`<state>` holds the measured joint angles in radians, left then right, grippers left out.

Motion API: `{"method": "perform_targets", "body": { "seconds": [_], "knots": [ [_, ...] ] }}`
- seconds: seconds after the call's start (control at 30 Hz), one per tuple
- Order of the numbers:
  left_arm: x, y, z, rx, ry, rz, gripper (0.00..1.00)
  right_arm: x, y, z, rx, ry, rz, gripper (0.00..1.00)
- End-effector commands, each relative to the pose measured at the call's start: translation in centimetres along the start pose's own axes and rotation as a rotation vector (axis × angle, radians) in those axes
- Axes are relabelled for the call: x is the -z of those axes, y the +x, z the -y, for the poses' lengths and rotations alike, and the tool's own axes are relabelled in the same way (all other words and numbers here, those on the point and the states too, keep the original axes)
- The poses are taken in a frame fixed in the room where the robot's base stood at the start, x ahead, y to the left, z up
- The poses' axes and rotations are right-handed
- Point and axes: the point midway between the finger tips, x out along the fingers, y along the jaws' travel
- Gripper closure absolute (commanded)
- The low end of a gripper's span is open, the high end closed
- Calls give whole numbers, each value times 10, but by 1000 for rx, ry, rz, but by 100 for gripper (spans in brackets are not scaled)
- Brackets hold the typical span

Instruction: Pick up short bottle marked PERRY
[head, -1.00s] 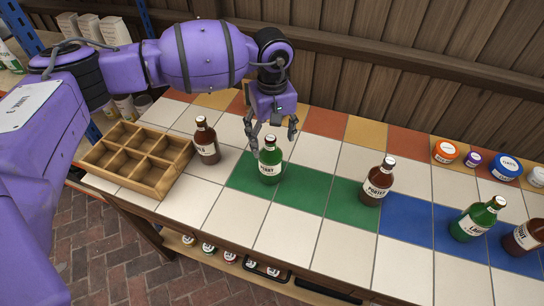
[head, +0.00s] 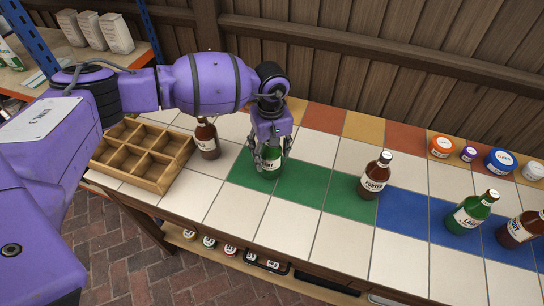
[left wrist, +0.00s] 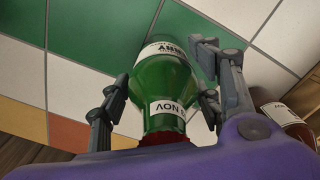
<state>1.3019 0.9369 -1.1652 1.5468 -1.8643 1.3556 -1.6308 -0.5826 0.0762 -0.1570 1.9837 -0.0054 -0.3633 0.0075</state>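The PERRY bottle (head: 268,168), short and green with a white label, stands upright on a green tile right of the wooden crate. My left gripper (head: 271,158) has come down over it from above, hiding its neck and part of its body. The fingers are spread on either side of the bottle, with a small gap showing on the right side; contact on the left cannot be told. My right gripper is out of view.
A brown bottle (head: 207,140) stands close to the left, beside the divided wooden crate (head: 118,172). The brown PORTER bottle (head: 374,178), a green bottle (head: 471,212) and another brown bottle (head: 520,230) stand to the right. Tubs line the back right.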

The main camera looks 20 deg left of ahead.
Motion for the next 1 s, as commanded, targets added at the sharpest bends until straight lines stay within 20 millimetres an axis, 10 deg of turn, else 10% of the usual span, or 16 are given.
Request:
{"method": "perform_targets", "body": {
  "seconds": [0.4,1.0],
  "knots": [
    [0,-1,-1,-2,0,-1,99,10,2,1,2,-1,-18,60],
    [-3,-36,-2,-4,5,-1,99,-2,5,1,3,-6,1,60]
  ]
}}
